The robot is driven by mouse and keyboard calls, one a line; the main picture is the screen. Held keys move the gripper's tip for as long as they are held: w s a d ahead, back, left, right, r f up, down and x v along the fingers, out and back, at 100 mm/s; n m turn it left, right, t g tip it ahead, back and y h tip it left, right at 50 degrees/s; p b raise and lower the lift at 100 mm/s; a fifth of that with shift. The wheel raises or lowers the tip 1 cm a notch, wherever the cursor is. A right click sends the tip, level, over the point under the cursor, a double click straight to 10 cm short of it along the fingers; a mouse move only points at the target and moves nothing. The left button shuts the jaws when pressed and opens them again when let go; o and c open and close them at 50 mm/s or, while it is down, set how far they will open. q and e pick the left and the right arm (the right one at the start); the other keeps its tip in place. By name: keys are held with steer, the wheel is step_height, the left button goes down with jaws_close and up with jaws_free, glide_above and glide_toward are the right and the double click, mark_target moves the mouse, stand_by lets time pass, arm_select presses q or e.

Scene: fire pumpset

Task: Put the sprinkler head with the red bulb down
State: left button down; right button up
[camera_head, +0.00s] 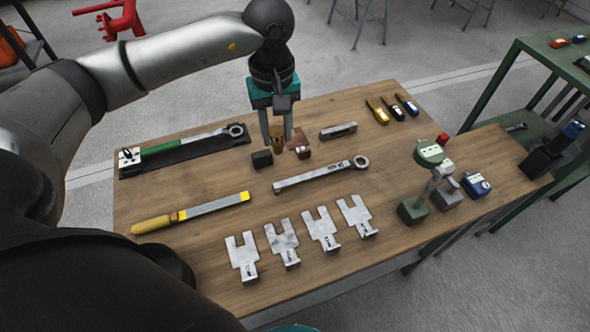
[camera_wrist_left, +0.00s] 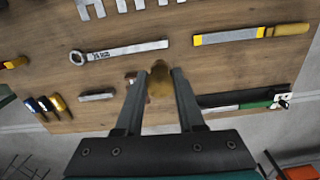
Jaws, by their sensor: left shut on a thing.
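My left gripper (camera_head: 277,143) points down over the back-middle of the wooden table. It is shut on a small brass sprinkler head (camera_head: 277,137), which also shows, blurred, between the fingers in the left wrist view (camera_wrist_left: 160,86). The bulb and its colour cannot be made out. A small dark block (camera_head: 262,159) lies just left of the fingertips. A copper-brown piece (camera_head: 298,144) stands just right of them. I cannot tell whether the sprinkler head touches the table. My right gripper is not in view.
A ring spanner (camera_head: 322,175) lies in front of the gripper, and a small grey bar (camera_head: 338,130) to its right. A green-handled wrench (camera_head: 190,142) lies left on a black mat. Several forked metal plates (camera_head: 282,241) line the front. A green gauge stand (camera_head: 430,155) stands right.

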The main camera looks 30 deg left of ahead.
arm_select(q)
steer(key=w+a+r+n, duration=0.3)
steer(key=a+r+n, duration=0.1)
steer(key=r+n, duration=0.15)
steer(key=b, duration=0.5)
glide_above(273, 173)
step_height(273, 173, down, 15)
steer(key=shift+f+b, duration=0.5)
steer(key=shift+f, duration=1.75)
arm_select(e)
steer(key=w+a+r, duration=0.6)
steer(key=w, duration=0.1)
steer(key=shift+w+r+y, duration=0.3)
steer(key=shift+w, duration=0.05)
arm_select(q)
steer(key=shift+f, duration=0.1)
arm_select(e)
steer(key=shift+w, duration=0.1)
arm_select(q)
steer(key=c, duration=0.5)
jaws_free()
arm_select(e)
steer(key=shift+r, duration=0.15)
